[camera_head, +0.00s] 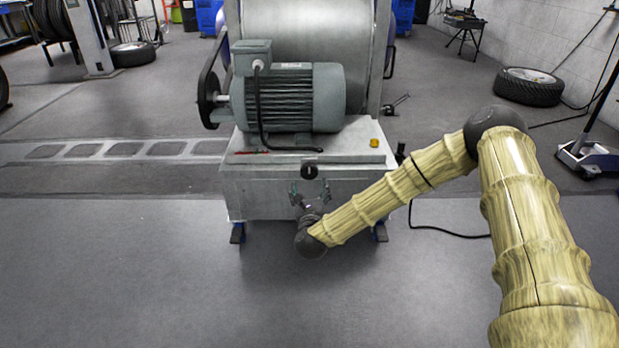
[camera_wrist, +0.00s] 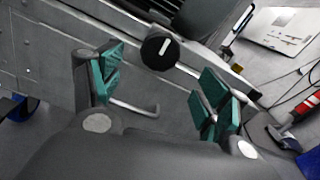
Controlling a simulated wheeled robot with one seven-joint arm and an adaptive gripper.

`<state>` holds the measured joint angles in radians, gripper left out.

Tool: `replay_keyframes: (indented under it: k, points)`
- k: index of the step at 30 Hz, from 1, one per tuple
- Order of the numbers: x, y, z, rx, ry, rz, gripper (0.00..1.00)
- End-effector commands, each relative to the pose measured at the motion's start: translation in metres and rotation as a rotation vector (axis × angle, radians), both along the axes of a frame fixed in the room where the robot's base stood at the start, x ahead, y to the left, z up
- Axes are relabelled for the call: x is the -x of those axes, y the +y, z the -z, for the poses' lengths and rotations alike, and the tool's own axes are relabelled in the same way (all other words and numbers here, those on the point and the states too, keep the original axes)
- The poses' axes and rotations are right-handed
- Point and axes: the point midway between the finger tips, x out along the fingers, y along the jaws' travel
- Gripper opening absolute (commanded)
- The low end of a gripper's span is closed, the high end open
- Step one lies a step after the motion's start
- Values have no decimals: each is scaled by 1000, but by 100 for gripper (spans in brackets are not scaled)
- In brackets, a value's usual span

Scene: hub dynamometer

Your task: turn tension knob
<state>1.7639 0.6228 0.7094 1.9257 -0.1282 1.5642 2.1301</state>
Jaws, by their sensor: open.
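The tension knob (camera_head: 309,171) is a small black round knob with a white mark, on the front top edge of the grey dynamometer housing (camera_head: 250,195). It also shows in the wrist view (camera_wrist: 160,49), its white mark nearly upright there. My gripper (camera_head: 310,192) is open and empty, just below the knob in the head view. In the wrist view its teal-padded fingers (camera_wrist: 155,93) stand wide apart, with the knob beyond them and between their directions. The fingers do not appear to touch the knob.
A grey electric motor (camera_head: 295,98) with a black cable sits on the housing, in front of a large metal drum (camera_head: 303,28). A yellow button (camera_head: 374,143) is at the right of the top. A bent metal handle (camera_wrist: 135,108) shows between my fingers. Floor in front is clear.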

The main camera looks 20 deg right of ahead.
Motion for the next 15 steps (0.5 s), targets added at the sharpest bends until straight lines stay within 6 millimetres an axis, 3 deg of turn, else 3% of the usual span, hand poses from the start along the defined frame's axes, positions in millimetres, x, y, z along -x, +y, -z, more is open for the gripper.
replay_keyframes:
  k: [15]
  points:
    - [-74, -22, 3, 2, 1, 0, 76]
